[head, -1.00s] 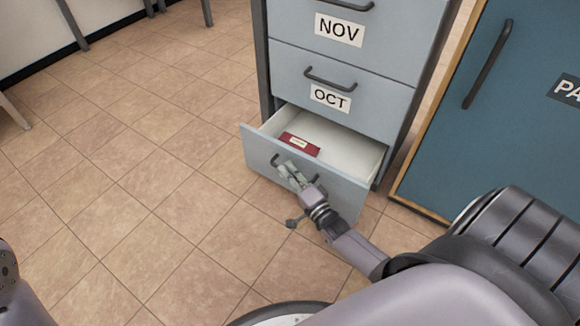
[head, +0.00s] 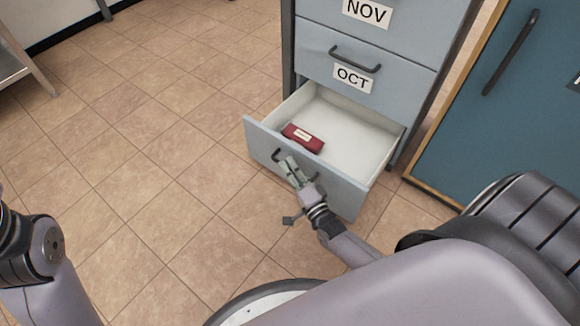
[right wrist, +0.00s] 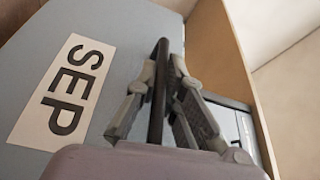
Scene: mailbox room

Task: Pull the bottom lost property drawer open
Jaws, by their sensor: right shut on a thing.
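The bottom drawer (head: 340,187) of the grey-blue cabinet stands pulled out, with its pale inside showing. In the right wrist view its front (right wrist: 110,35) carries a SEP label (right wrist: 66,92). My right gripper (head: 285,163) is at the drawer front, shut on the dark bar handle (head: 277,154). In the right wrist view the handle (right wrist: 158,90) runs between the two fingers. A dark red item with a pale label (head: 303,137) lies inside the drawer. My left arm shows at the left edge, but its gripper is out of view.
Closed drawers marked OCT (head: 352,78) and NOV (head: 368,13) are above. A blue door (head: 500,130) with a wooden edge and long dark handle stands at the right. The tiled floor (head: 150,180) left of the drawer is clear. A grey table (head: 20,65) is at the far left.

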